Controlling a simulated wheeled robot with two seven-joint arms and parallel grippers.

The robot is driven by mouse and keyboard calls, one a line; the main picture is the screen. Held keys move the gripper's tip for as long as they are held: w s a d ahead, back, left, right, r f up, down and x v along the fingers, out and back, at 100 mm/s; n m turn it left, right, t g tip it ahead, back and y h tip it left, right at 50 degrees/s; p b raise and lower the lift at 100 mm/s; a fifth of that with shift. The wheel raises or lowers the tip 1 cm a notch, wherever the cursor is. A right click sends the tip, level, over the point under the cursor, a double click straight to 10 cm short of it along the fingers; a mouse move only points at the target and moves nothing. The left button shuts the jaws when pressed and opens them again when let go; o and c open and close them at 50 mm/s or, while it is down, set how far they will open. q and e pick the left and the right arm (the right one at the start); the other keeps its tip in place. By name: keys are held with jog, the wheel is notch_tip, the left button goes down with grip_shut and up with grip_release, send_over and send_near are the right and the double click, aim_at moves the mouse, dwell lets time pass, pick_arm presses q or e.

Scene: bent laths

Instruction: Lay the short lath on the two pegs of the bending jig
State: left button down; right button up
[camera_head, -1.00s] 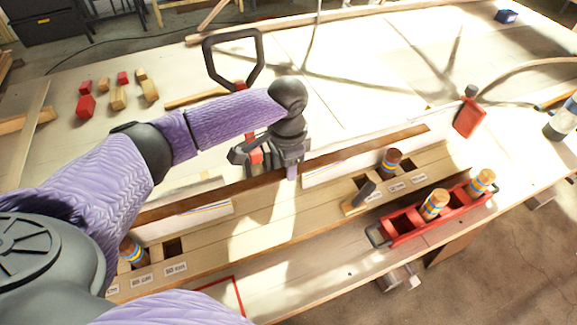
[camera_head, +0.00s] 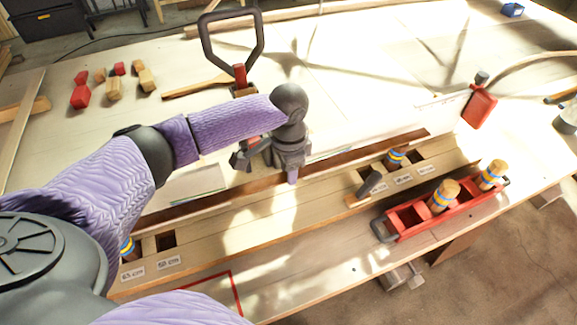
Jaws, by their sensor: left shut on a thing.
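A long dark brown lath (camera_head: 215,202) runs slantwise behind the row of holes of the pale wooden bending jig (camera_head: 240,230). My left gripper (camera_head: 291,178) is shut on the lath near its middle and hides part of it. One blue-banded peg (camera_head: 396,156) stands in the jig at the right. Another peg (camera_head: 127,248) stands at the left end, partly hidden by my arm. The lath lies close to the right peg; I cannot tell whether it touches either peg. My right gripper is not in view.
A red tray (camera_head: 409,231) with two banded pegs stands in front of the jig. A grey-handled block (camera_head: 372,183) sits on the jig. Red and wooden blocks (camera_head: 114,88) lie at the back left. A black loop handle (camera_head: 262,40) rises behind my gripper.

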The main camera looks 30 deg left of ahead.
pick_arm(q)
jog(key=shift+f, duration=0.5)
jog(key=shift+c, duration=0.4)
grip_release()
jog(key=shift+r+p, duration=1.35)
jog(key=shift+p, duration=0.3)
jog(key=shift+r+p, duration=1)
jog(key=shift+p, duration=0.2)
jog(key=shift+r+p, duration=0.75)
jog(key=shift+p, duration=0.2)
jog(key=shift+f, duration=0.1)
